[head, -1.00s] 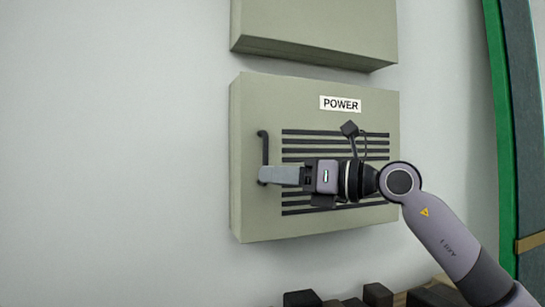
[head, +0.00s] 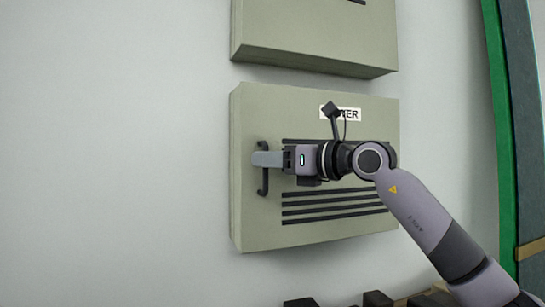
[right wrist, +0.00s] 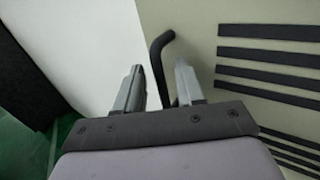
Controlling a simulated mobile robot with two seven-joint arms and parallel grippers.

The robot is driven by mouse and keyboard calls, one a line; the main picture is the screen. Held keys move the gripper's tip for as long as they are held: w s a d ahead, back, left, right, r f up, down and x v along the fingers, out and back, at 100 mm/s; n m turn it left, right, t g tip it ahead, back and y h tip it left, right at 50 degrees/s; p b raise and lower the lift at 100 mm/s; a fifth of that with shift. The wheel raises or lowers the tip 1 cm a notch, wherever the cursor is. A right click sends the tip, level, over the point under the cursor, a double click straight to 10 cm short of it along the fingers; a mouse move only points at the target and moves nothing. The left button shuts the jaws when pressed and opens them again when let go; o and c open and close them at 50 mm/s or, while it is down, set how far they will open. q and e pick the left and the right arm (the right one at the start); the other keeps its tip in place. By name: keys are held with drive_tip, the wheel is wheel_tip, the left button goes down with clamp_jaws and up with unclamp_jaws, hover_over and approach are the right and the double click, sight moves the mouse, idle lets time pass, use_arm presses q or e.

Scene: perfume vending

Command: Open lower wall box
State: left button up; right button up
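The lower wall box (head: 245,220) is a grey-green cabinet with a POWER label (head: 352,113), partly hidden by my arm, and dark slats. Its front looks shut. A dark vertical bar handle (head: 263,183) is at the left of its front. My right gripper (head: 264,158) is at the upper half of the handle, pointing left. In the right wrist view, the handle (right wrist: 160,58) shows between the two fingers of the right gripper (right wrist: 162,85), with gaps on both sides. The right gripper is open around the handle. My left gripper is not in view.
A second grey-green box (head: 310,38) hangs on the wall just above. Dark blocky objects (head: 377,299) line the bottom edge. A green and dark upright frame (head: 505,130) stands at the right. The wall left of the boxes is bare.

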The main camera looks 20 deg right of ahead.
clamp_jaws()
drive_tip(key=shift+s, duration=0.1)
